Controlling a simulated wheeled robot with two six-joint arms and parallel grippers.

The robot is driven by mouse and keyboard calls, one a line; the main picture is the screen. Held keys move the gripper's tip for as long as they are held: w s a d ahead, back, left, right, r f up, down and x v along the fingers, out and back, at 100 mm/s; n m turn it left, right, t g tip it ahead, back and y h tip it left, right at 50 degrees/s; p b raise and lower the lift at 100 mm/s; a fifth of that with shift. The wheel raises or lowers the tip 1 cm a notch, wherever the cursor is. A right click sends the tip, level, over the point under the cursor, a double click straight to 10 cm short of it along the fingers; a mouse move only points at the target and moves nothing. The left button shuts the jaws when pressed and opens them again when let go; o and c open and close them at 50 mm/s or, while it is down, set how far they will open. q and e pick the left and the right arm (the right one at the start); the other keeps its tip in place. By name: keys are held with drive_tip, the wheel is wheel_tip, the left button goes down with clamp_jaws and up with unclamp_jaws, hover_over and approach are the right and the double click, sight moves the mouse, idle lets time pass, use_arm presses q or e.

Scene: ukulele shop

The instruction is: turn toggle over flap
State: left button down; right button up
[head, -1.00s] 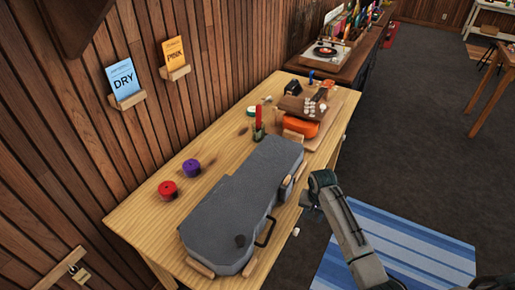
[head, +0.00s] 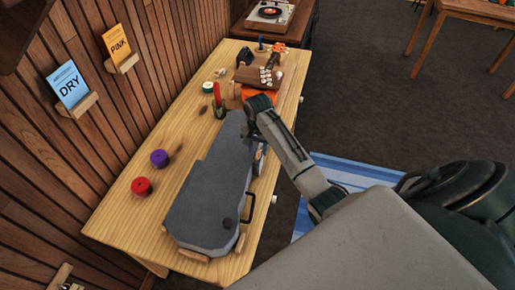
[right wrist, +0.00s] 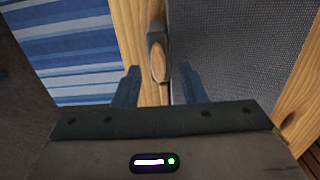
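A closed grey ukulele case (head: 210,195) lies along the wooden table. On its side nearest the aisle, the right wrist view shows a small oval wooden toggle (right wrist: 159,66) on a dark flap (right wrist: 155,36) against the grey case wall (right wrist: 235,60). My right gripper (right wrist: 160,90) is open, its two fingers either side of the toggle in the picture. The toggle appears beyond the fingertips; I cannot tell the gap. In the head view my right gripper (head: 260,118) is at the far end of the case and partly hides that side. My left gripper is not in view.
Red (head: 141,186) and purple (head: 159,158) rolls sit on the table left of the case. A brown board with pale pieces (head: 258,77) and an orange object (head: 258,95) lie beyond its far end. A blue striped rug (head: 345,172) is on the floor.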

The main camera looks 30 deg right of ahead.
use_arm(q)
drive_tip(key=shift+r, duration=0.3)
use_arm(e)
drive_tip(key=shift+s+f, duration=0.1)
drive_tip(key=shift+f, duration=0.85)
drive_tip(key=shift+c, duration=0.5)
clamp_jaws()
